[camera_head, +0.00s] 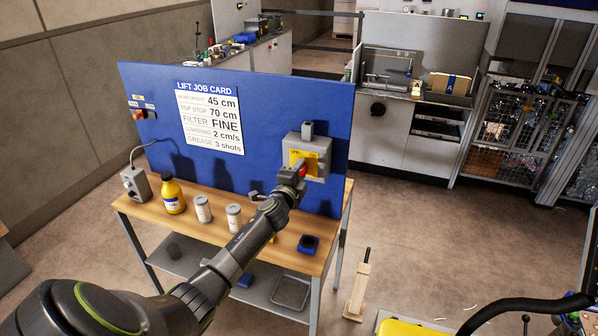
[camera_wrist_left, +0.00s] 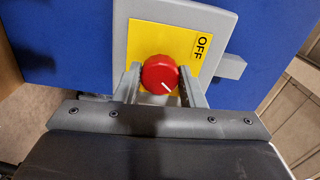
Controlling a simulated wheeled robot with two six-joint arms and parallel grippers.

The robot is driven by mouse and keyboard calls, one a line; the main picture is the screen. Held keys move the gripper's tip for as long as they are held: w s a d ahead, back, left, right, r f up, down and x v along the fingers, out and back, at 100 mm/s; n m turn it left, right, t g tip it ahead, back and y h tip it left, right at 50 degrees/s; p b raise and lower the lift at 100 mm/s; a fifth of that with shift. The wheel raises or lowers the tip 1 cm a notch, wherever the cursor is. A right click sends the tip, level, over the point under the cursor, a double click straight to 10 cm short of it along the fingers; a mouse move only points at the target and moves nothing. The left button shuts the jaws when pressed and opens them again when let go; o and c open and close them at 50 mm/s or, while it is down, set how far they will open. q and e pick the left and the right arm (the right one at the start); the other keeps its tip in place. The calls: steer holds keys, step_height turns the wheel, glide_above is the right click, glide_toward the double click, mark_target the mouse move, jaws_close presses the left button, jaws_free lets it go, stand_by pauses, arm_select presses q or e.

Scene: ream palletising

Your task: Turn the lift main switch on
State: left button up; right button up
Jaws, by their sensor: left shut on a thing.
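The lift main switch is a grey box (camera_head: 319,146) with a yellow plate (camera_head: 296,157), mounted on the right part of the blue board. In the left wrist view its red round knob (camera_wrist_left: 160,74) sits on the yellow plate (camera_wrist_left: 192,28), which reads OFF at its right. A white mark on the knob points to the lower right. My left gripper (camera_head: 300,171) reaches the switch from the front. In the left wrist view its two fingers (camera_wrist_left: 160,86) are shut on the red knob, one on each side. My right gripper is not in view.
The blue board (camera_head: 150,90) carries a lift job card (camera_head: 210,117). On the wooden bench (camera_head: 150,208) stand a yellow bottle (camera_head: 172,194), two pale canisters (camera_head: 203,208) and a grey box (camera_head: 135,184). A wooden stand (camera_head: 358,285) is on the floor to the right.

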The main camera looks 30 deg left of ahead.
arm_select(q)
steer(key=shift+f+m, duration=0.1)
steer(key=shift+m, duration=0.5)
steer(key=o, duration=1)
steer(key=v, duration=1.7)
steer(key=shift+s+d+b, duration=0.15)
steer(key=shift+s+b, duration=0.05)
steer(key=shift+b, duration=0.15)
